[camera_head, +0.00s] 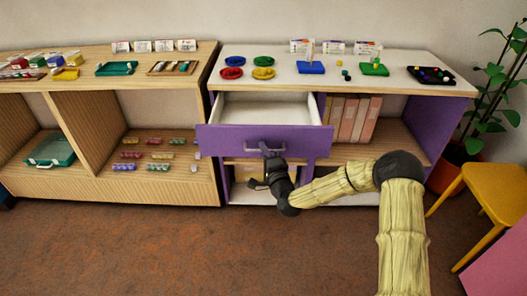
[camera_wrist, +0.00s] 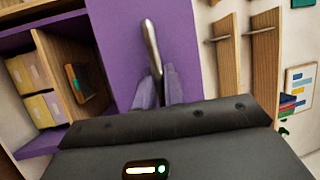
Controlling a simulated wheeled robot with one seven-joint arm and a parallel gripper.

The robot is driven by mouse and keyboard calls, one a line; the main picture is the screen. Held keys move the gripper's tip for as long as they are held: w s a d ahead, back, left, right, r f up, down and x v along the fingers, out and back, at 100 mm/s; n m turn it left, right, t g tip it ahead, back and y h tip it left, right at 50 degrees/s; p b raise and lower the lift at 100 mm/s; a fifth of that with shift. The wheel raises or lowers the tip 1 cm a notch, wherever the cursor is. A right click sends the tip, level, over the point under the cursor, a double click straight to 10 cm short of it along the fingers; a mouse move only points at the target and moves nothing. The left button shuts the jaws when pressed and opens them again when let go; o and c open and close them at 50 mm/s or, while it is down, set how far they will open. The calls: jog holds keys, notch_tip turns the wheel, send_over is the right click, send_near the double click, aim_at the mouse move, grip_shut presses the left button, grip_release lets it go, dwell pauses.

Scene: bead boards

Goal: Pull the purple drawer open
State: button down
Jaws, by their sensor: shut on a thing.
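The purple drawer (camera_head: 225,138) stands pulled out from the white-topped cabinet, and its white, empty-looking inside shows from above. Its grey bar handle (camera_head: 252,149) is on the middle of the front. My gripper (camera_head: 268,156) is at the right part of this handle and is shut on it. In the wrist view the metal handle (camera_wrist: 151,45) runs down between the fingers of my gripper (camera_wrist: 158,88), with the purple drawer front (camera_wrist: 185,45) behind it.
Red, green, blue and yellow dishes, boards and a black bead tray (camera_head: 431,75) stand on the cabinet top (camera_head: 400,62). A yellow stool (camera_head: 490,185) and a potted plant (camera_head: 468,165) stand at the right. The brown floor (camera_head: 150,245) in front is clear.

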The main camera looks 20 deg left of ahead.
jog(key=c, duration=1.5)
grip_release()
jog(key=shift+d, duration=0.1)
jog(key=p+v, duration=0.1)
jog(key=v, duration=1.6)
jog(key=shift+s+d+f, duration=0.1)
